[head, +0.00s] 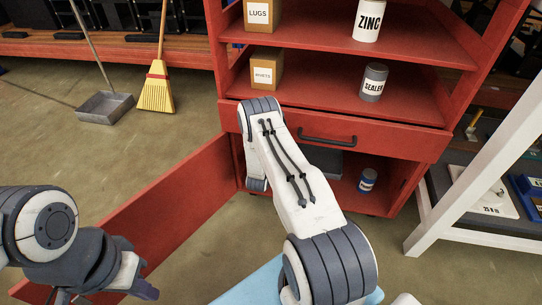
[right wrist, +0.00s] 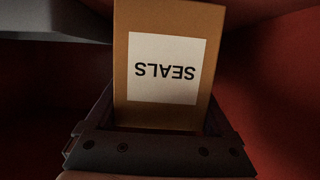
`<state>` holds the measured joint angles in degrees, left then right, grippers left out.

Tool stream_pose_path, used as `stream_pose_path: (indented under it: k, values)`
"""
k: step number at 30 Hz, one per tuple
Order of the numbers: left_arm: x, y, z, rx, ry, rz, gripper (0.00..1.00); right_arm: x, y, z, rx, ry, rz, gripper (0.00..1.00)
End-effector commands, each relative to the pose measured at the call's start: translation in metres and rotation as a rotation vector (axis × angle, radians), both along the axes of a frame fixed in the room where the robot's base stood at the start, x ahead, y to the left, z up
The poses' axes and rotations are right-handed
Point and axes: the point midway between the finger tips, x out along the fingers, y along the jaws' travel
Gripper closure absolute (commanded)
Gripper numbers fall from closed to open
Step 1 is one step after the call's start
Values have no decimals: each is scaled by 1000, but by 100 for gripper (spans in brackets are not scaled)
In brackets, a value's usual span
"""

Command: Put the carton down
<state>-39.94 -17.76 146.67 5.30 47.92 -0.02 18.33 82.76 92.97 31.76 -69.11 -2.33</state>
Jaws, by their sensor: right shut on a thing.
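The carton (right wrist: 163,68) is brown with a white label reading SEALS, upside down in the right wrist view. My right gripper (right wrist: 160,122) is shut on it, with a jaw along each side. Red surfaces surround it, and I cannot tell whether its base touches anything. In the head view my right arm crosses the front of the red cabinet (head: 375,137) and bends down at the lower opening. The right gripper and carton are hidden there. My left gripper (head: 128,280) is low at the left, clear of the cabinet, partly cut off; its opening is unclear.
The cabinet's door (head: 160,220) stands open to the left. The drawer (head: 400,142) above the opening is shut. A blue can (head: 367,180) stands inside the lower compartment. A RIVETS box (head: 264,72) and SEALER can (head: 374,82) stand on the shelf. A white frame (head: 480,150) is at right.

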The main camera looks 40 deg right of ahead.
Motion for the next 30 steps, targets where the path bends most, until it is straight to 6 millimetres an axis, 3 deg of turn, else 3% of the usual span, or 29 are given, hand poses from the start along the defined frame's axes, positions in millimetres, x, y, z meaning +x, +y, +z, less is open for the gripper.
stream_pose_path:
  k: [1, 13, 14, 15, 24, 30]
  values:
    - [0, 0, -10, 0, 0, 0, 100, 1, 0, -10, -2, -3, 0, 90]
    - [0, 0, -11, 0, 0, 0, 100, 0, -2, -12, -2, -4, -3, 90]
    - [0, 0, -11, 0, 0, 0, 100, -1, -2, -13, 0, -2, -3, 9]
    - [0, 0, -10, 0, 0, 0, 100, -1, -2, -12, 0, -2, -3, 0]
    - [0, 0, -6, 0, 0, 0, 100, -2, -3, -7, 0, -1, -4, 0]
    - [0, 0, 15, 0, 0, 0, 100, -20, 19, 6, 0, 3, 0, 0]
